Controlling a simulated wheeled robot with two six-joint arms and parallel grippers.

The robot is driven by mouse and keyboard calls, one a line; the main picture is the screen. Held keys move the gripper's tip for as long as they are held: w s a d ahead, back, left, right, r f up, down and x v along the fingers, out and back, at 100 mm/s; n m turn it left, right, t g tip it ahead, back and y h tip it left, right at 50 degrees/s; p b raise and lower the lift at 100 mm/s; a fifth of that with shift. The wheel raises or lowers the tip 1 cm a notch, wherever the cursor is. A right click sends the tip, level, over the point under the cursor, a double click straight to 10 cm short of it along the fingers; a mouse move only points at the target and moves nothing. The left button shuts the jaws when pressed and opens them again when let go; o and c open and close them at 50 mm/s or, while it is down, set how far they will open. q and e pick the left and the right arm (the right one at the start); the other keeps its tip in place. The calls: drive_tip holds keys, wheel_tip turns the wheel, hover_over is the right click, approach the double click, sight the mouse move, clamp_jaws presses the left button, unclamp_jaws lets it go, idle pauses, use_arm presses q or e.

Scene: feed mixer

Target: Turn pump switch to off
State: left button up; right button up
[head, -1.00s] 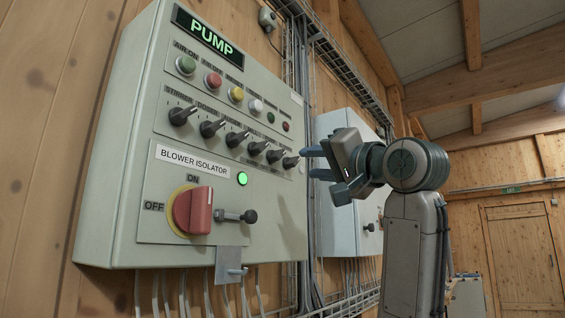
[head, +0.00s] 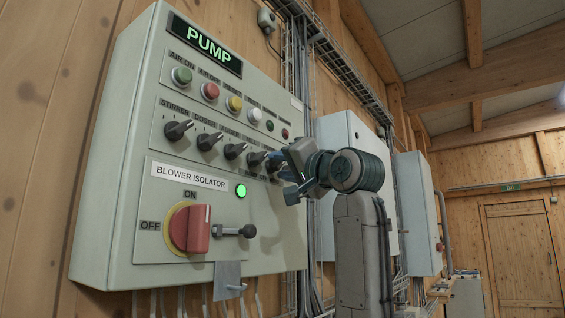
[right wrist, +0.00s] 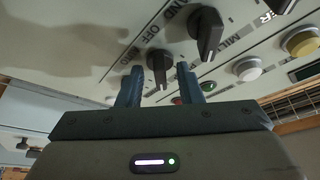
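The grey control panel (head: 120,200) has a lit PUMP sign (head: 205,45) at its top and a row of black rotary switches (head: 209,136) across its middle. My right gripper (head: 282,165) is at the right end of that row, hiding the last switches in the head view. In the right wrist view, its two blue fingers (right wrist: 160,72) are open, one on either side of a black switch knob (right wrist: 158,63). I cannot tell whether they touch it. OFF is printed near this knob; its own name cannot be read. My left gripper is out of view.
A red isolator handle (head: 190,228) on a yellow disc and a black-knobbed lever (head: 247,231) stick out below the row. Coloured buttons (head: 210,91) sit above it. Another black knob (right wrist: 207,32) is close to the fingers.

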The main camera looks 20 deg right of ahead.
clamp_jaws()
drive_tip(key=shift+w+n, duration=0.1)
drive_tip(key=shift+n, duration=0.4)
drive_tip(key=n+y, duration=0.2)
drive_tip(key=n, duration=0.1)
drive_tip(key=shift+n, duration=0.9)
drive_tip(key=shift+w+d+n+g+y+p, duration=0.1)
drive_tip(key=shift+n+g+y+p, duration=0.25)
drive_tip(key=shift+n+y, duration=0.7)
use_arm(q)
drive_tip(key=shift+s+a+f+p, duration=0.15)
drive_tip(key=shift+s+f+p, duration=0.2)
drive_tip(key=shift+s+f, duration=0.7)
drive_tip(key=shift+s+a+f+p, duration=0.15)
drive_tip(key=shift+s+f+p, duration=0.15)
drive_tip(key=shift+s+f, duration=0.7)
use_arm(e)
drive_tip(key=shift+f+n+g+y, duration=0.1)
drive_tip(key=shift+n+g+y, duration=0.3)
drive_tip(key=shift+n, duration=0.85)
drive_tip(key=shift+n+g+y, duration=0.25)
drive_tip(key=shift+n+y, duration=0.2)
drive_tip(key=shift+n, duration=0.75)
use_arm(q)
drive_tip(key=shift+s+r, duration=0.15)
